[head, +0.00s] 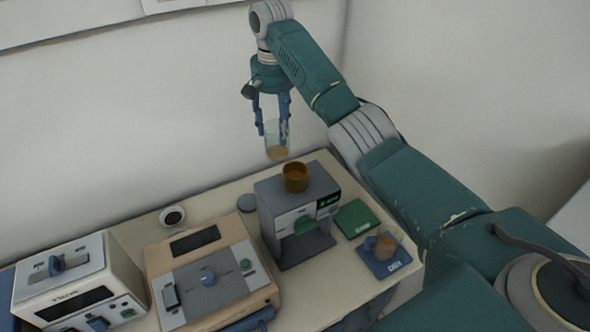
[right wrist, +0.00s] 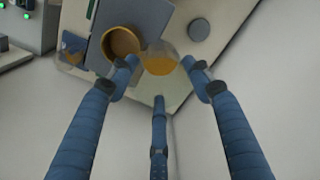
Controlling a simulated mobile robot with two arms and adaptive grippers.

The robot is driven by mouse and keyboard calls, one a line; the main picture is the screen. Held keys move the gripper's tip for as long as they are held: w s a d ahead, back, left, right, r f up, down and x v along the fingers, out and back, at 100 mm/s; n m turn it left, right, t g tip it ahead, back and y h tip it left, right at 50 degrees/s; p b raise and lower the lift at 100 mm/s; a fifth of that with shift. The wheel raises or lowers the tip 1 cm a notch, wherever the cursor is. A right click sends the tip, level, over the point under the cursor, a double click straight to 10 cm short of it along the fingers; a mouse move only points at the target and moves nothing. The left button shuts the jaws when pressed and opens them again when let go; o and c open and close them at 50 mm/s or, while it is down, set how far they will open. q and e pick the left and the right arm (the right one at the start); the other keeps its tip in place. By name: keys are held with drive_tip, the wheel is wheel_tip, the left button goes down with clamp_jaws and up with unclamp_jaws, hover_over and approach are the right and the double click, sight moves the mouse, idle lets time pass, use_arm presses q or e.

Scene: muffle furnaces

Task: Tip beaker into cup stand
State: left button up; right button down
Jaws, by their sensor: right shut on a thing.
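My right gripper (head: 273,122) is shut on a clear beaker (head: 277,152) with orange-brown contents at its bottom. It holds the beaker in the air, above and slightly left of the cup stand (head: 268,197), apart from it. The beaker looks close to upright. The cup stand is a grey machine with an amber cup (head: 295,177) on top. In the right wrist view the beaker (right wrist: 160,62) is between the fingers of the right gripper (right wrist: 163,66), beside the amber cup (right wrist: 121,43). My left gripper is not in view.
A second beaker (head: 386,243) with orange contents stands on a blue pad (head: 375,268) at right, near a green pad (head: 352,212). A tan device (head: 160,262) and a white furnace (head: 85,262) stand at left. A round grey disc (head: 246,203) lies behind the stand. A wall is behind.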

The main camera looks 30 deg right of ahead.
drive_tip(key=shift+d, duration=0.1)
drive_tip(key=shift+r, duration=2.55)
